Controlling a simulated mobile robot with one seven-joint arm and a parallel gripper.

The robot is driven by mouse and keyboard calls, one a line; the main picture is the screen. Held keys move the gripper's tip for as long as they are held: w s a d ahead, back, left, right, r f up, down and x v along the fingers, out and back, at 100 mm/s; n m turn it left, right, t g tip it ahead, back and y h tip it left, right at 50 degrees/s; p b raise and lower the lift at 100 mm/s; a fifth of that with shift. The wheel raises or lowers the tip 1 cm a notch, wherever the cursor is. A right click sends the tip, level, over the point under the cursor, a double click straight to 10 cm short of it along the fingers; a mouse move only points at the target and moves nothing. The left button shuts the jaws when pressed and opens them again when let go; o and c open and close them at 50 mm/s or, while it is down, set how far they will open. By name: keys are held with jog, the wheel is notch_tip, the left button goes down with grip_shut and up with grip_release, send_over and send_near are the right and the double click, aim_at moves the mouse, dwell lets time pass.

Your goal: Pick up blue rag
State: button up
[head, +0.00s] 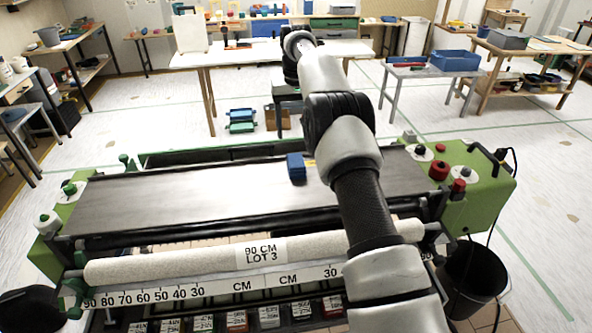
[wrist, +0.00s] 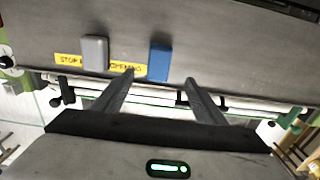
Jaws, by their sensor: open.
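The blue rag (head: 296,170) looks like a small folded block. It lies on the grey metal bed (head: 190,190) of the pasting machine, just left of my arm in the head view. In the wrist view the blue rag (wrist: 159,58) lies flat just beyond the fingertips, in line with the gap between them. My gripper (wrist: 160,77) is open and empty, its two fingers apart on either side of that line. I cannot tell its height above the bed. In the head view my gripper cannot be made out clearly.
A grey block (wrist: 95,52) lies left of the rag in the wrist view, beside a yellow label (wrist: 126,69). A paper roll (head: 180,262) runs along the machine's near side. Red knobs (head: 439,170) stand at the bed's right end. The bed's left part is clear.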

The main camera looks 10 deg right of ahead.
aim_at(296, 160)
notch_tip(296, 160, down, 8)
jog(key=shift+f, duration=0.15)
jog(key=shift+w+f, duration=0.2)
jog(key=shift+f, duration=1.15)
jog(key=shift+w+f, duration=0.15)
jog(key=shift+f, duration=1.15)
jog(key=c, duration=1.1)
notch_tip(296, 160, up, 10)
jog(key=shift+r, duration=0.1)
jog(key=shift+c, duration=0.2)
jog(key=o, duration=0.5)
jog(key=c, duration=0.5)
